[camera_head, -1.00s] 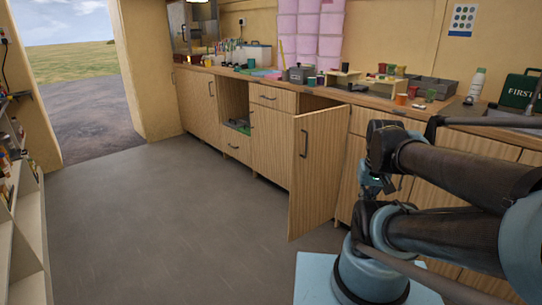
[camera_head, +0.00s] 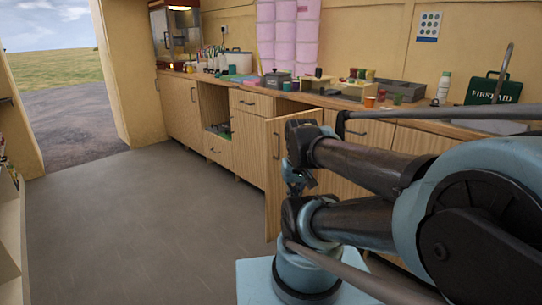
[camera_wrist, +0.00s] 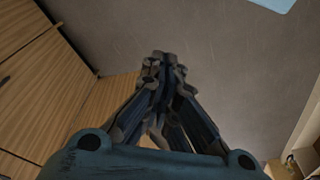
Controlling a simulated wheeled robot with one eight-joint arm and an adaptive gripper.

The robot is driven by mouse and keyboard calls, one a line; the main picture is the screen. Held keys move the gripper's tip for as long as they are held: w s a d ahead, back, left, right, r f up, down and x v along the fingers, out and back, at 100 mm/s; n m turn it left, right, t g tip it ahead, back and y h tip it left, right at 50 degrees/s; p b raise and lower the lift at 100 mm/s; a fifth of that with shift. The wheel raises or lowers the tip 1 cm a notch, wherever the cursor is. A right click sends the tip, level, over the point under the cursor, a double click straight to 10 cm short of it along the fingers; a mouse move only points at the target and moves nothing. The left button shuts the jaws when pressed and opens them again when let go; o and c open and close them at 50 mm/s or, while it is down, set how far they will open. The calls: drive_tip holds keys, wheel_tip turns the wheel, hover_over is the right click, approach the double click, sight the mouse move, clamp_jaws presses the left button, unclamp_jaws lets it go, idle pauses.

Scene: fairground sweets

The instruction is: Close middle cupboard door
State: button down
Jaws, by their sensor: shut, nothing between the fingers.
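The middle cupboard door (camera_head: 273,190) stands open in the head view, swung out from the wooden counter front into the room. Its dark handle (camera_head: 277,146) shows on its face. My arm hides the right part of the door and the opening behind it. My gripper shows in the wrist view (camera_wrist: 163,68) with its fingertips together and nothing between them, pointing over the grey floor. Wooden panels (camera_wrist: 105,98) lie to its left in that view; I cannot tell which one is the open door. In the head view the gripper is hard to make out against my arm.
The counter top (camera_head: 310,97) holds a grey box (camera_head: 276,80), cups, a white bottle (camera_head: 443,87) and a green first aid case (camera_head: 493,90). White shelves (camera_head: 10,235) stand at the left edge. The grey floor (camera_head: 130,220) between is clear.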

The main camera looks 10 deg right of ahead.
drive_tip(key=w+a+r+m+t+y, duration=0.1)
drive_tip(key=w+r+m, duration=0.1)
drive_tip(key=w+m, duration=0.6)
drive_tip(key=w+r+m+t+y, duration=0.2)
drive_tip(key=w+r+m, duration=0.1)
drive_tip(key=w+m, duration=0.55)
drive_tip(key=m+t+y, duration=0.1)
drive_tip(key=m+t, duration=0.2)
drive_tip(key=m, duration=1.1)
approach(267, 157)
drive_tip(key=shift+f, duration=1.5)
drive_tip(key=w, duration=0.1)
drive_tip(key=w+a, duration=0.1)
drive_tip(key=w, duration=0.1)
